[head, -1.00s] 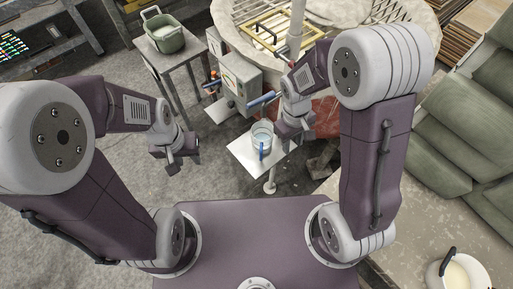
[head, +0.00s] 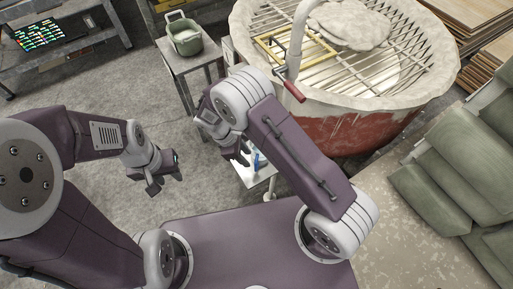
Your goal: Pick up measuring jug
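The measuring jug (head: 257,162) is almost wholly hidden by my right arm in the head view. Only its blue handle and a sliver beside it show, above the small white table (head: 265,176). My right gripper (head: 240,156) is just left of the blue handle, with its fingers pointing down near the jug. Whether its fingers touch or hold the jug is hidden. My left gripper (head: 165,184) hangs empty over the floor, left of the small table, with its fingers apart.
A green pot (head: 185,42) with pale contents stands on a grey side table (head: 194,62) at the back. A large red vat (head: 365,130) with a metal grate and a red-handled lever (head: 293,92) is close behind my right arm. Green cushions (head: 445,190) are at the right.

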